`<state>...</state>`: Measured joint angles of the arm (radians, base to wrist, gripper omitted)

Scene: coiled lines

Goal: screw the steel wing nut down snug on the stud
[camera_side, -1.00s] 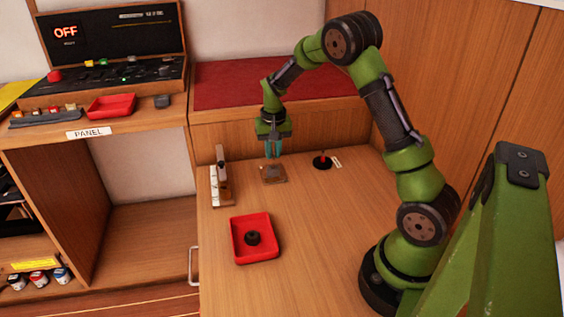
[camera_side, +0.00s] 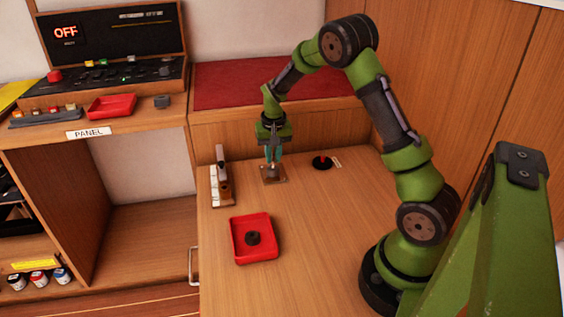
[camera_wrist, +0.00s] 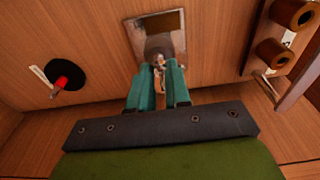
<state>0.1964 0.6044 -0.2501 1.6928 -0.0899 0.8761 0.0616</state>
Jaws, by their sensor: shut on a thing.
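My gripper (camera_side: 273,157) points down over the small brown base block with a metal plate (camera_side: 273,177) on the wooden bench. In the wrist view the teal fingers of my gripper (camera_wrist: 159,76) are closed in on a small steel piece, the wing nut (camera_wrist: 158,62), at the middle of the metal plate (camera_wrist: 172,21). The fingers cover most of the nut. The stud is hidden by the fingers and nut, so I cannot tell how far down the nut sits.
A red tray (camera_side: 240,255) with a black round knob (camera_side: 252,238) lies in front. A stand with brown cylinders (camera_side: 222,185) is close on the left. A black disc with a red post (camera_side: 322,162) is on the right.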

